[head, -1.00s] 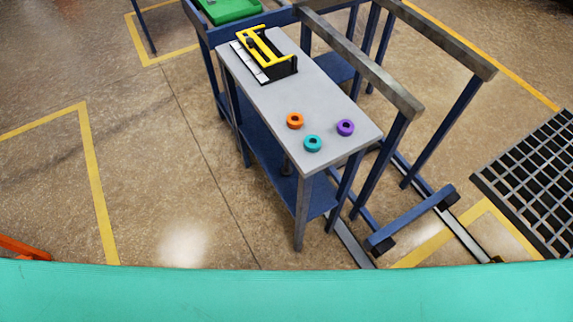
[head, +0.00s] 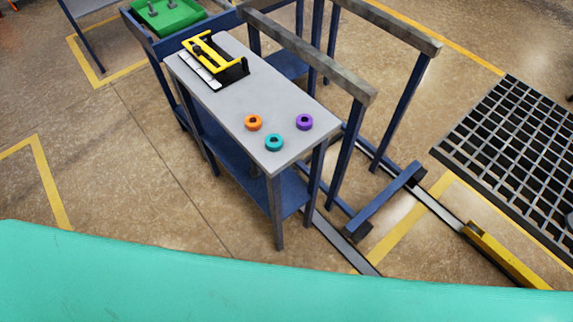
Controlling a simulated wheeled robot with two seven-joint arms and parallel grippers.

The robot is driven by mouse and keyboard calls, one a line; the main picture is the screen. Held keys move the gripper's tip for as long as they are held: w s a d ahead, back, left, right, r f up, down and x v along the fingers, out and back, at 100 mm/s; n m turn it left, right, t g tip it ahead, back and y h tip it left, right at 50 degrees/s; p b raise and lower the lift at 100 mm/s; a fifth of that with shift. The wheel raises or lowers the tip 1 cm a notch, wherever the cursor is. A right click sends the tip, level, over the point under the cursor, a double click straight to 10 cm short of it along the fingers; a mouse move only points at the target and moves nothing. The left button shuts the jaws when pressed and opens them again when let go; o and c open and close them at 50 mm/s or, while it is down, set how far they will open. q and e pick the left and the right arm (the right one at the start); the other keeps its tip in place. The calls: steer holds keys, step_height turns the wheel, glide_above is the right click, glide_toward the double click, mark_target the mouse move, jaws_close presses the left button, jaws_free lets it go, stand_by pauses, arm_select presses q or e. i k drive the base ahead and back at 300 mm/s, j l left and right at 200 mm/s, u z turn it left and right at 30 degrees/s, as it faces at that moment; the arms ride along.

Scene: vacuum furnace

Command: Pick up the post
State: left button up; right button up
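A green tray (head: 187,26) sits at the far end of the blue-framed bench, at the top left. Small grey upright pieces (head: 173,5) stand in it; they may be posts, but they are too small to tell. On the grey tabletop (head: 228,107) lie an orange ring (head: 253,122), a teal ring (head: 274,142) and a purple ring (head: 304,122), apart from one another. A yellow-framed fixture (head: 212,58) with a black base and a pale strip is at the table's far end. Neither of my grippers is in view.
Two grey-topped rails (head: 310,55) on blue legs stand right of the table. Floor tracks (head: 345,243), a blue crossbar (head: 383,203) and a black grating (head: 520,150) lie further right. The floor left of the table is open.

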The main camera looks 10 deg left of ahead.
mark_target(255, 173)
steer(key=i+j+z, duration=0.1)
steer(key=j+z, duration=0.8)
steer(key=j, duration=0.25)
steer(key=j+z, duration=0.4)
steer(key=j, duration=0.2)
steer(key=k+l, duration=0.05)
